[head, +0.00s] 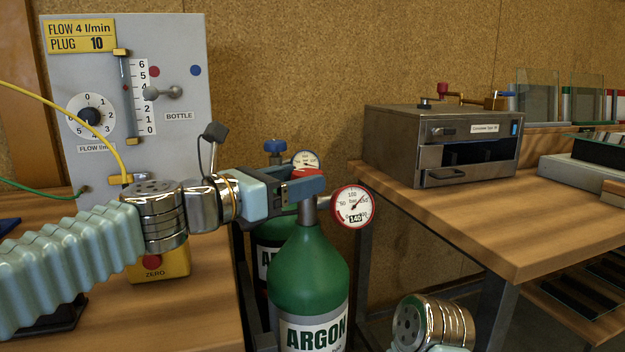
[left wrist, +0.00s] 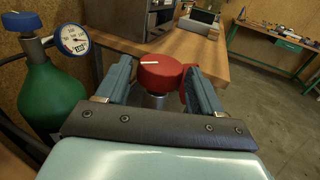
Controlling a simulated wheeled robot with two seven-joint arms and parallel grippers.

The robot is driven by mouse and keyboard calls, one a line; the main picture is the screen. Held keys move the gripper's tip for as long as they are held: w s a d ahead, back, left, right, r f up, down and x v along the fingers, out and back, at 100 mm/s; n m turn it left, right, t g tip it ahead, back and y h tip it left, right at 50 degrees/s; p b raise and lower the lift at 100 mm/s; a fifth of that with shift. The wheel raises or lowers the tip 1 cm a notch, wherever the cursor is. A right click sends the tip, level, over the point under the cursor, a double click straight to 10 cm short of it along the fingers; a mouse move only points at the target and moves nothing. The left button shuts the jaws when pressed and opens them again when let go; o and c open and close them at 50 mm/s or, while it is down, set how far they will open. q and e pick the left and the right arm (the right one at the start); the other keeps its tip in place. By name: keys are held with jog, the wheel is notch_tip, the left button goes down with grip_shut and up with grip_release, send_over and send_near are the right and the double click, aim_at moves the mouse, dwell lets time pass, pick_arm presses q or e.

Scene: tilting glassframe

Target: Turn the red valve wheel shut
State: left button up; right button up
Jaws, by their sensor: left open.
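The red valve wheel (left wrist: 162,73) with a white line on its top sits between the two open fingers of my left gripper (left wrist: 153,85) in the left wrist view. I cannot tell whether the fingers touch it. In the head view my left gripper (head: 306,186) is over the top of the green argon bottle (head: 308,272), and only a bit of the red wheel (head: 304,172) shows. A red-rimmed pressure gauge (head: 354,206) is right of the bottle neck. My right gripper is out of view; only part of my right arm shows at the bottom.
A second green bottle (head: 268,254) with a blue knob (head: 276,146) and its own gauge stands behind. A grey flow panel (head: 180,60) is on the left. A wooden bench (head: 520,225) with a metal oven-like box (head: 440,145) is on the right.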

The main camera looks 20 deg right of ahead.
pick_arm(q)
jog(key=v, duration=0.9)
jog(key=shift+b, duration=0.35)
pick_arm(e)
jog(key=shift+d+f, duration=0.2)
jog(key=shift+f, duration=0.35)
pick_arm(q)
jog(key=shift+a, duration=0.15)
